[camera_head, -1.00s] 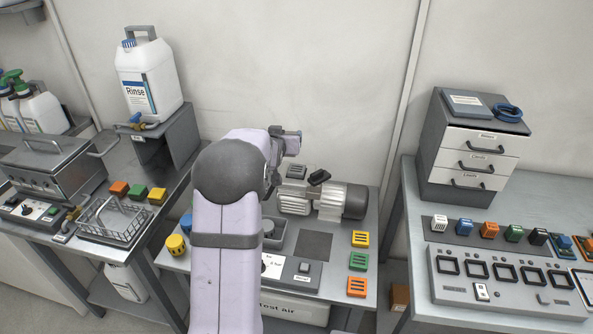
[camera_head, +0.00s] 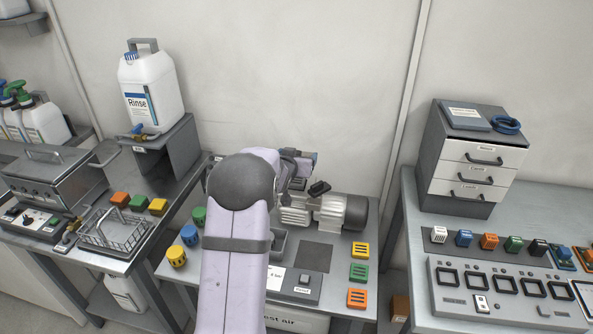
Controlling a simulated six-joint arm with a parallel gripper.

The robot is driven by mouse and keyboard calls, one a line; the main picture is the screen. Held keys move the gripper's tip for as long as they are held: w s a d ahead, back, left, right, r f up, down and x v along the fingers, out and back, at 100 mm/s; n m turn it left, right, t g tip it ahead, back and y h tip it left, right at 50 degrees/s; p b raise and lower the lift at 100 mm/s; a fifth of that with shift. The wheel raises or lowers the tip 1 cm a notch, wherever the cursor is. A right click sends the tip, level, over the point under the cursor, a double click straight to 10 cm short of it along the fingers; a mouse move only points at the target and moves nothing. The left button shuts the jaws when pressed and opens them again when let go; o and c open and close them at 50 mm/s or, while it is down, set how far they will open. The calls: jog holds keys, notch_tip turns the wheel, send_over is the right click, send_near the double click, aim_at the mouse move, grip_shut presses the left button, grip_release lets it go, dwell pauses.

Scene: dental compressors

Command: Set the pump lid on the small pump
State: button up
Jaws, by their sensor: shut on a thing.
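The small pump (camera_head: 331,212) lies on the middle bench, with silver finned parts and a dark motor end at the right. A black piece (camera_head: 319,188) sits on its top. A grey block (camera_head: 297,184) shows at its upper left. My gripper (camera_head: 300,165) is above and behind the pump's left end, mostly hidden by my own wrist and forearm. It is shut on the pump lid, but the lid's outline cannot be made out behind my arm. I cannot tell whether the lid touches the pump.
Yellow (camera_head: 360,250), green (camera_head: 358,271) and orange (camera_head: 356,298) blocks line the bench's right side. A dark square pad (camera_head: 313,257) lies clear in front of the pump. Blue (camera_head: 190,235), yellow (camera_head: 177,256) and green (camera_head: 199,216) knobs stand at left. A drawer unit (camera_head: 474,160) stands right.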

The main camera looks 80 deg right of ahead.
jog(key=p, duration=0.1)
send_over(296, 181)
jog(key=shift+d+f, duration=0.15)
jog(key=shift+f, duration=2.3)
jog(key=shift+f+b, duration=0.4)
jog(key=shift+f, duration=0.2)
jog(key=o, duration=1.2)
jog(key=shift+f, duration=0.1)
jog(key=shift+o, duration=0.2)
